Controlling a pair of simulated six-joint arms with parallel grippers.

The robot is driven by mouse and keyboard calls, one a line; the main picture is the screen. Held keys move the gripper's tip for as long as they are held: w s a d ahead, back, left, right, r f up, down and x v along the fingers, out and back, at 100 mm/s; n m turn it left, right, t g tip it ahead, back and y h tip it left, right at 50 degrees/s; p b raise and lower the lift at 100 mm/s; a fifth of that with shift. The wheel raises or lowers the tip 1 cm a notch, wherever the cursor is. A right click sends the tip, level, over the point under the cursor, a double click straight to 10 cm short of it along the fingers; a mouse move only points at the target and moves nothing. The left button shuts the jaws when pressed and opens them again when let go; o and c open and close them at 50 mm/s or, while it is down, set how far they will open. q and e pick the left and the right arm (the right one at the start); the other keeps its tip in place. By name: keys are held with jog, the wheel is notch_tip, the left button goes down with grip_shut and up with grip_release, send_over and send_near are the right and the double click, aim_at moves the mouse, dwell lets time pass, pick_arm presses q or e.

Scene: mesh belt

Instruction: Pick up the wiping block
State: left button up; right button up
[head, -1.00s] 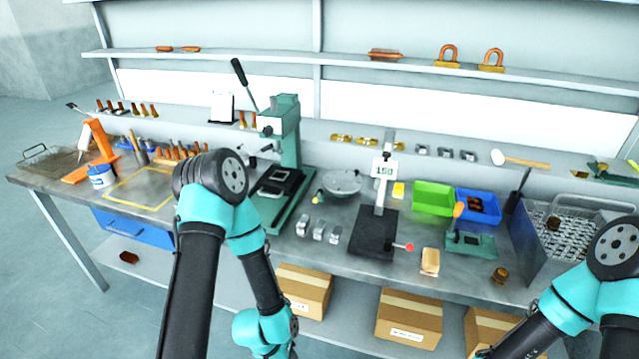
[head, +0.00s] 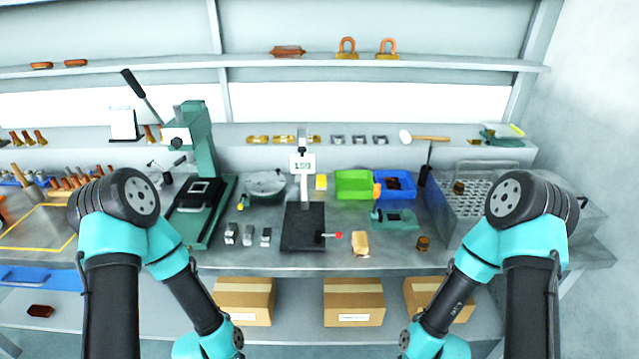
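A small tan block (head: 360,243), which looks like the wiping block, lies near the front edge of the workbench (head: 450,258). It is just right of the black base plate of the height gauge (head: 303,228), and nothing covers it. My two arms show at the left and right with their elbows raised. Their forearms point down and out of the bottom of the picture, so neither gripper is in view.
A green press (head: 197,165) stands left of the gauge. Green (head: 354,197) and blue (head: 397,197) bins sit behind the block. A small green fixture (head: 400,221) and a brown piece (head: 423,243) are to its right, near a perforated metal basket (head: 475,195).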

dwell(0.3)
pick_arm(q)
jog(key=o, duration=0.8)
